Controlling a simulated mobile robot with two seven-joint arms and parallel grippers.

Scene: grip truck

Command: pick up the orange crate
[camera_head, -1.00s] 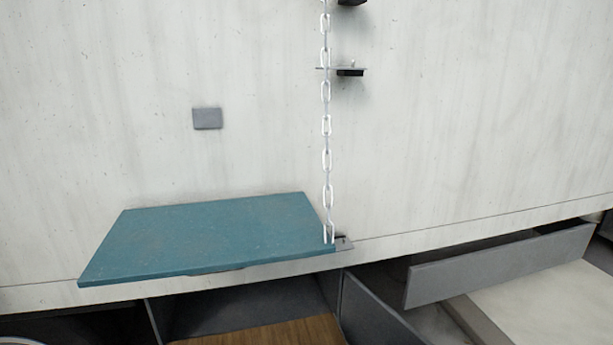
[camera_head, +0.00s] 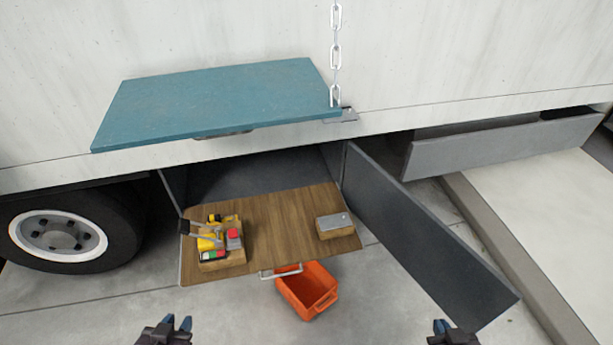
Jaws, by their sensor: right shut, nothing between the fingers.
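The orange crate (camera_head: 308,288) is an open, empty-looking box on the concrete ground. It stands just below the front edge of the wooden shelf, slightly right of the picture's middle. A pale metal handle on the shelf edge shows close to the crate's upper left corner. My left gripper (camera_head: 177,323) is at the bottom left, well apart from the crate, with its blue fingertips apart and nothing between them. My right gripper (camera_head: 442,326) is at the bottom right, also apart from the crate, shut and empty. Both grippers are partly cut off by the picture's lower edge.
The wooden shelf (camera_head: 275,225) holds a box of tools (camera_head: 220,255) and a grey-topped wooden block (camera_head: 335,225). An open grey door (camera_head: 420,230) stands right of the crate. A teal board (camera_head: 220,100) hangs above. A truck wheel (camera_head: 60,240) is at left. Ground before the crate is clear.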

